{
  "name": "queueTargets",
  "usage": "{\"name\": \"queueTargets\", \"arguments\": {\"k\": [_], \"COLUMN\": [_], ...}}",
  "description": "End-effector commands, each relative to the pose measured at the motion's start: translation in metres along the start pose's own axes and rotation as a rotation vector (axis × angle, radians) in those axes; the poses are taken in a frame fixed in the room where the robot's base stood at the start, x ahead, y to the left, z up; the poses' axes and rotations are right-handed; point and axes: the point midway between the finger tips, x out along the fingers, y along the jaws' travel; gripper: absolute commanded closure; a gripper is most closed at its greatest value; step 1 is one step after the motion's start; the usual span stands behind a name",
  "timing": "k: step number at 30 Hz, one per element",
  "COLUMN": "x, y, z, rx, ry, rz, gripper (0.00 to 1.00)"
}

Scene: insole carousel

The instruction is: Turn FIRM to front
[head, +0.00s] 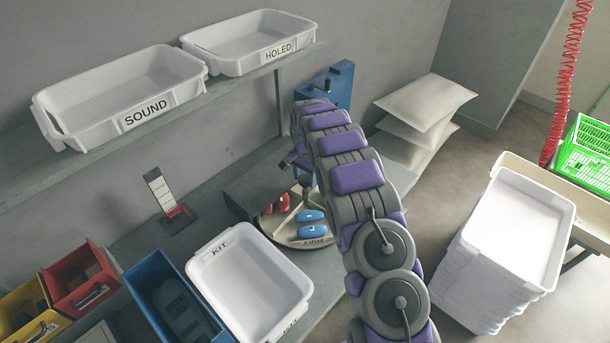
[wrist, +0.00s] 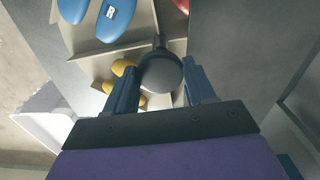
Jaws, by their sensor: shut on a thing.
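The round carousel (head: 277,236) sits on the bench, partly under a dark cover and partly behind my arm. Its FIRM label (head: 314,241) is on the near rim, below two blue insoles (head: 312,231). Red insoles (head: 268,209) lie in the compartment to their left. In the wrist view, blue insoles (wrist: 108,18) are at upper left, a red one (wrist: 181,6) at the top, and yellow ones (wrist: 123,68) lie beside my left finger. My gripper (wrist: 160,85) is shut on the dark round knob (wrist: 160,72) of the carousel. In the head view, my arm hides most of this grip.
A white KIT tray (head: 250,280) stands close in front of the carousel. Blue (head: 160,275), red (head: 82,278) and yellow bins are at lower left. SOUND (head: 120,95) and HOLED (head: 250,40) trays sit on the shelf. White pads (head: 425,100) are stacked behind my arm.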

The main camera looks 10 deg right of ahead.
Motion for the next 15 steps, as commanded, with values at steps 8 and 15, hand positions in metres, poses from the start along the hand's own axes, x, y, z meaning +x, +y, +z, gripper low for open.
{"name": "queueTargets", "arguments": {"k": [8,15], "x": [-0.0047,-0.0046], "y": [-0.0036,-0.0038], "z": [-0.0027,-0.0028], "rx": [-0.14,-0.26], "ry": [0.011,0.012], "rz": [-0.01,-0.009], "gripper": [1.0,1.0]}}
